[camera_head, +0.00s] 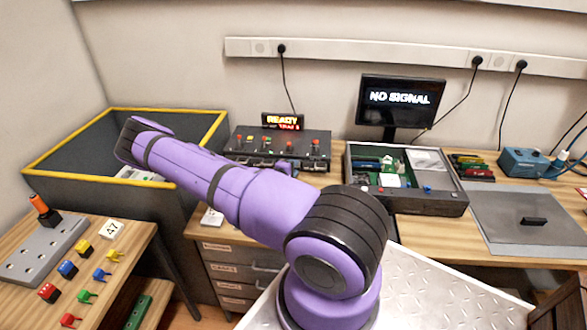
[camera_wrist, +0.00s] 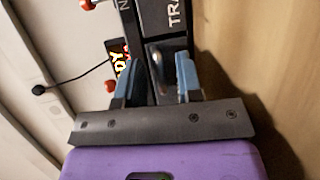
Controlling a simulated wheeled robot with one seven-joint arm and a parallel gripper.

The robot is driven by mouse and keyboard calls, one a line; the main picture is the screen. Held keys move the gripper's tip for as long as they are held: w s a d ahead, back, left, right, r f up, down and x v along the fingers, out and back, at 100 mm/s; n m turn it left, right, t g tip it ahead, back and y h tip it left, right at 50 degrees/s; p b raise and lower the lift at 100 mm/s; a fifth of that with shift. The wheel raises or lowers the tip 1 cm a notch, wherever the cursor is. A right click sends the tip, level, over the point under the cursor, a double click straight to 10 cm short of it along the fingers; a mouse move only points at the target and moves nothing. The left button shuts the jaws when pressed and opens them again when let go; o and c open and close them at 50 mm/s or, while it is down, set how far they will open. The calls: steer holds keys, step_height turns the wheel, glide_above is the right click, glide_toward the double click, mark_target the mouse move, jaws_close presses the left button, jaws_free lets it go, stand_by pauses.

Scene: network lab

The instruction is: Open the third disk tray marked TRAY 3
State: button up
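A dark disk unit (camera_head: 252,143) stands on the back bench with a lit display (camera_head: 283,120) reading READY over a smaller red line, only partly legible. In the wrist view, a dark front (camera_wrist: 172,28) carries the letters "TRA"; the number is cut off. My gripper (camera_wrist: 158,78) points at this front, its two blue fingers apart on either side of a dark part of it. I cannot tell whether the fingers touch that part. In the head view my purple arm hides most of the gripper. No tray looks pulled out, though the front is partly hidden.
An open-topped case of circuit parts (camera_head: 455,204) stands right of the unit, below a NO SIGNAL monitor (camera_head: 400,100). A yellow-rimmed bin (camera_head: 50,158) is at left. Drawers (camera_head: 237,268) sit under the bench.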

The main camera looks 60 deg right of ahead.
steer(key=shift+d, duration=0.2)
jaws_close()
steer(key=s+a, duration=0.2)
steer(key=a, duration=0.2)
steer(key=s+a, duration=0.2)
steer(key=a, duration=0.2)
steer(key=s+a, duration=0.2)
steer(key=a, duration=0.2)
steer(key=shift+s+a+f, duration=0.1)
steer(key=shift+s+a, duration=0.05)
jaws_free()
steer(key=v, duration=1)
steer(key=shift+a, duration=0.35)
